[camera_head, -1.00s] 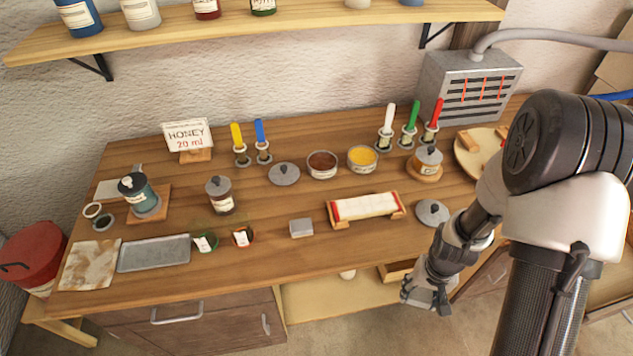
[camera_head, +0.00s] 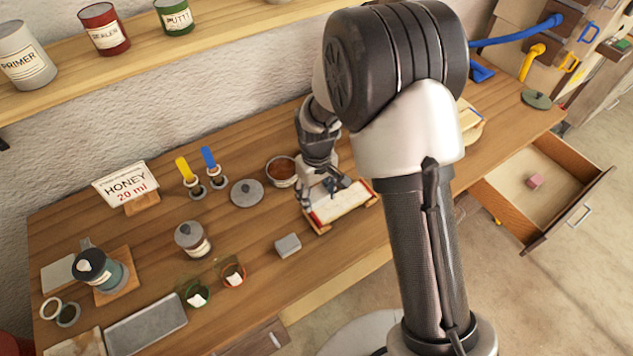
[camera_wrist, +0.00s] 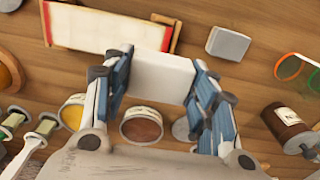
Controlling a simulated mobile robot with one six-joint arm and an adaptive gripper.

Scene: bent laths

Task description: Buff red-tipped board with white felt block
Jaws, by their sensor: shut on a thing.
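The red-tipped board (camera_head: 343,205) is a pale lath with red ends, lying in a wooden cradle on the bench; it also shows at the top left of the wrist view (camera_wrist: 95,27). My gripper (camera_head: 322,192) is at the board's far left side in the head view. In the wrist view my gripper (camera_wrist: 160,78) is shut on the white felt block (camera_wrist: 163,72), one blue-padded finger on each side. The block's front edge is close beside the board's red right end. I cannot tell whether they touch. The head view mostly hides the block.
A grey block (camera_head: 288,244) lies just left of the board. An open brown jar (camera_head: 281,170) and a loose lid (camera_head: 247,192) are behind it. At right, an open drawer (camera_head: 527,200) holds a pink block.

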